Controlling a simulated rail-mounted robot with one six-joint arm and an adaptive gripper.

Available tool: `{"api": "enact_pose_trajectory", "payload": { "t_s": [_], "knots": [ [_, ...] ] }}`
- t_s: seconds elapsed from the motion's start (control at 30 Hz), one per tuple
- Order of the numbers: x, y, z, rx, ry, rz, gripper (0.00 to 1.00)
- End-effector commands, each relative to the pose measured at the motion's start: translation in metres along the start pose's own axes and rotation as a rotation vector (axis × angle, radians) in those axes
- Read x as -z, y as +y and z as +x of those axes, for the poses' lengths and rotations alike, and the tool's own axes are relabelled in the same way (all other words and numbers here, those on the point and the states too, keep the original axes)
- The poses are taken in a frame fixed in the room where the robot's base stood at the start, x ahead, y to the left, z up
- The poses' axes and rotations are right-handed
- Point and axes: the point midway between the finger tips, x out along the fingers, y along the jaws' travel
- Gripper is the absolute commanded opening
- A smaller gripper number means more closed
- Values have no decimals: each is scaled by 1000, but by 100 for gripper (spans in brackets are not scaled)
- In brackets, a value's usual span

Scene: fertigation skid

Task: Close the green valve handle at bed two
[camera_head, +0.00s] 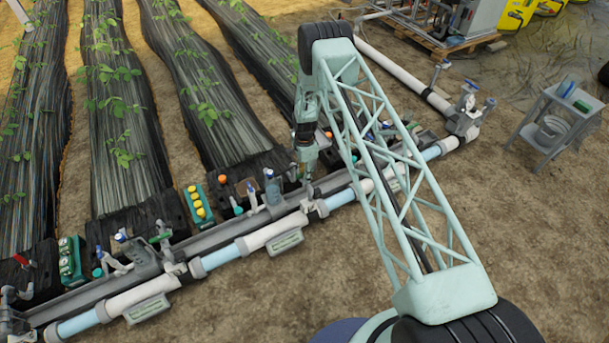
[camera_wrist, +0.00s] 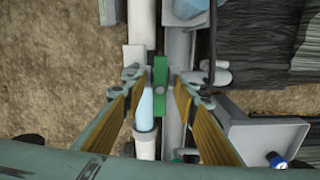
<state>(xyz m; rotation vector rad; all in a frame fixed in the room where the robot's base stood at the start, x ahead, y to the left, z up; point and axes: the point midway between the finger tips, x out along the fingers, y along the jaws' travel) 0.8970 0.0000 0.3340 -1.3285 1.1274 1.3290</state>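A green valve handle (camera_wrist: 160,73) stands out in the wrist view, lying lengthwise along the pipe line. My gripper (camera_wrist: 159,78) is open, with one finger to the left and one to the right of this handle; gaps show on both sides. Whether the fingertips are level with the handle or above it, I cannot tell. In the head view my gripper (camera_head: 306,173) points down over the pipe line, and the handle beneath it is not clear there. Another green handle (camera_head: 161,237) sits further left along the line. No bed number is readable.
A long pipe line (camera_head: 265,235) with grey fittings runs along the bed ends.

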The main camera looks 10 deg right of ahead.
Motion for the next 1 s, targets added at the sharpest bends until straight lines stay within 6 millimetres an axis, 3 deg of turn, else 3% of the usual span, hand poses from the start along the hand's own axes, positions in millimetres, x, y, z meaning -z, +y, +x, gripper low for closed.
{"api": "enact_pose_trajectory", "payload": {
  "t_s": [0.43, 1.0],
  "knots": [
    [0, 0, -6, 0, 0, -1, 28],
    [0, -1, -56, 2, 0, -1, 28]
  ]
}}
